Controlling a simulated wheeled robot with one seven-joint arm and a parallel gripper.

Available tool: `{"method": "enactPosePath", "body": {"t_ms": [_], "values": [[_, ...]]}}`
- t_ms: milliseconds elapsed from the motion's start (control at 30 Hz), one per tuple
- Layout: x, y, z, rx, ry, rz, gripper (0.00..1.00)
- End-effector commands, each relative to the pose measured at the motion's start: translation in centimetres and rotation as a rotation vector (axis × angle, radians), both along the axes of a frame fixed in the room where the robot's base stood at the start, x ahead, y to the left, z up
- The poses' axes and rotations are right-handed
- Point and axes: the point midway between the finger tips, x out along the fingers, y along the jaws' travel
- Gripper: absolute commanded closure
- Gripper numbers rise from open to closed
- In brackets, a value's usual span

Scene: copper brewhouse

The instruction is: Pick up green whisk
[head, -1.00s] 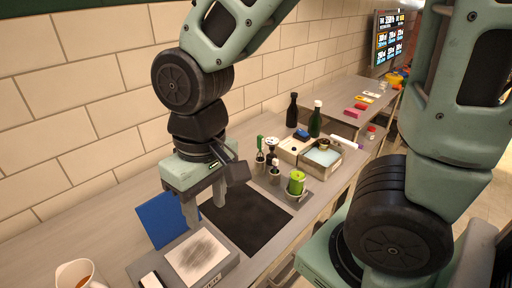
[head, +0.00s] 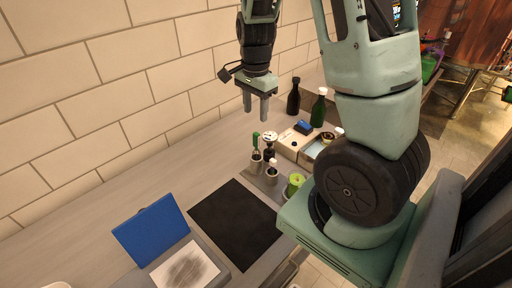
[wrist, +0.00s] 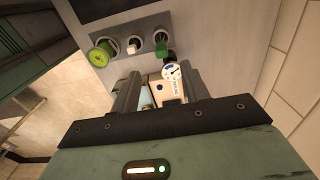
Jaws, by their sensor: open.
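The green whisk is most likely the upright thing with a green handle (head: 256,139) in a small holder at the back of the counter; its lower end is hidden. In the wrist view its green top (wrist: 161,48) shows beyond my fingers, in a grey rack. My gripper (head: 256,118) is open and empty, pointing down, above and apart from the green handle. In the wrist view my gripper (wrist: 160,84) has its two fingers spread.
A white-topped item (head: 270,137) stands close beside the green handle. A green cylinder (head: 295,183), partly behind my arm, and a white-topped piece (head: 273,164) are near. Two bottles (head: 318,110) and a box (head: 290,146) stand behind. A black mat (head: 237,222) lies in front.

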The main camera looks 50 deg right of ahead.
Motion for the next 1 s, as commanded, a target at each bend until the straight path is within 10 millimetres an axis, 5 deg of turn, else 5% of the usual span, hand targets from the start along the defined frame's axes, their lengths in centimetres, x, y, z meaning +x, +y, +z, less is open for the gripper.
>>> {"method": "enactPosePath", "body": {"t_ms": [200, 1000], "values": [[-0.1, 0.0, -4.0, 0.001, 0.004, 0.000, 0.55], [0.1, -0.6, -10.4, 0.001, 0.000, 0.002, 0.55]]}}
